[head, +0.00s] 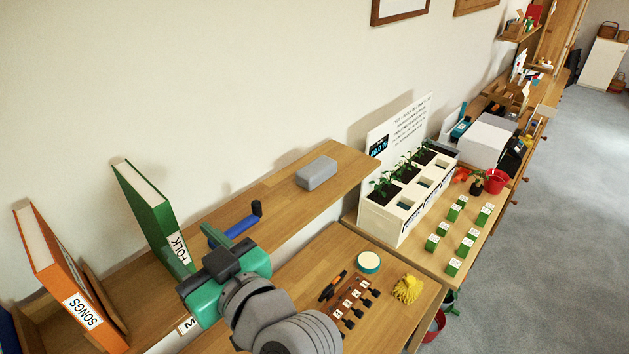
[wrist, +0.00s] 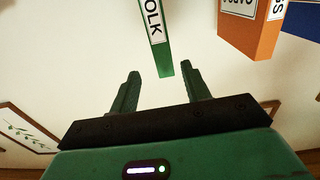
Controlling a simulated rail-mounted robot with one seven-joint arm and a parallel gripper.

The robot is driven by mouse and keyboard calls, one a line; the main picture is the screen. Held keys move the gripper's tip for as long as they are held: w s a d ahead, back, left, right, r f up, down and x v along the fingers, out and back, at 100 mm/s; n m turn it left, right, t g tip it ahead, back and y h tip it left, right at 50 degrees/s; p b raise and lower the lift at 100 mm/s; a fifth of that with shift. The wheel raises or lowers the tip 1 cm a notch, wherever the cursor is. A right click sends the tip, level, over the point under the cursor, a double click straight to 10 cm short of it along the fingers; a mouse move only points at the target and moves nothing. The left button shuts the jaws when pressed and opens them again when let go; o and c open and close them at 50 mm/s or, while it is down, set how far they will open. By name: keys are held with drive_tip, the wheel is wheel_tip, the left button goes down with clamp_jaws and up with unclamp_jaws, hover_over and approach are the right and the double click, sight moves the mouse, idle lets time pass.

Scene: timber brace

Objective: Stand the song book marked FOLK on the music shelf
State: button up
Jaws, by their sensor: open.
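The green song book marked FOLK (head: 147,208) stands on the wooden shelf (head: 275,190), its lower part partly hidden behind my gripper (head: 218,264). In the wrist view the FOLK spine (wrist: 157,40) lies ahead, with its near end about level with the fingertips. My gripper also shows in the wrist view (wrist: 160,70), with two green fingers apart and nothing held. I cannot tell whether the spine end is between the fingers or beyond them. A label starting with M (head: 187,325) shows below my gripper; the rest is hidden.
An orange book marked SONGS (head: 70,285) stands to the left, also in the wrist view (wrist: 250,35), with a blue book (wrist: 302,20) beside it.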

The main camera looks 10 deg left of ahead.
drive_tip(key=d+r+m+t+h, duration=0.75)
drive_tip(key=d+r+t, duration=0.35)
drive_tip(key=d+r, duration=0.4)
drive_tip(key=s+d+r+m+t+h, duration=0.4)
drive_tip(key=s+d+r+t+h, duration=0.1)
drive_tip(key=s+d+r+h, duration=0.2)
drive_tip(key=shift+s+d+r+h, duration=0.4)
drive_tip(key=shift+d+r+h, duration=0.15)
drive_tip(key=shift+d, duration=0.6)
drive_tip(key=shift+f, duration=0.1)
wheel_tip(320, 180, up, 9)
drive_tip(key=p, duration=0.9)
